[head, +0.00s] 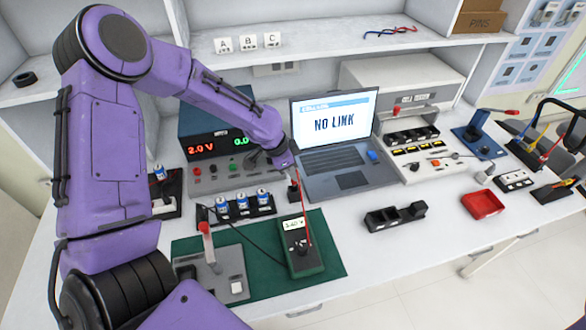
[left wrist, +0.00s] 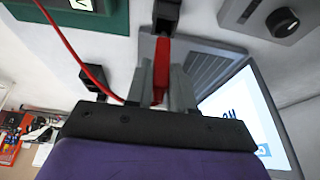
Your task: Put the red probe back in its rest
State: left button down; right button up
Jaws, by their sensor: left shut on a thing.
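My left gripper (head: 291,178) is shut on the red probe (left wrist: 160,72), which stands between the fingers (left wrist: 160,92) in the left wrist view. In the head view the probe is small and mostly hidden by the gripper, beside the laptop's left front corner. A red lead runs from there down to the green multimeter (head: 303,262). A small black block (head: 294,195) sits just below the gripper; it may be the rest. In the left wrist view a black block (left wrist: 166,12) lies beyond the probe's end; I cannot tell whether they touch. My right gripper is not in view.
The laptop (head: 335,125) reading NO LINK stands right of the gripper. A power supply (head: 215,135) and a rack of blue-white cells (head: 240,207) are on the left. A green mat (head: 330,272) lies in front. A black holder (head: 395,216) and red tray (head: 483,205) stand farther right.

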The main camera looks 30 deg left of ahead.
pick_arm(q)
jog(key=shift+r, duration=0.1)
jog(key=shift+p, duration=0.35)
jog(key=shift+f+b, duration=1.55)
jog(key=shift+f, duration=0.9)
jog(key=c, duration=0.9)
grip_release()
jog(key=shift+r, duration=0.15)
jog(key=v, duration=1)
jog(key=shift+r, duration=0.15)
jog(key=shift+a, duration=0.1)
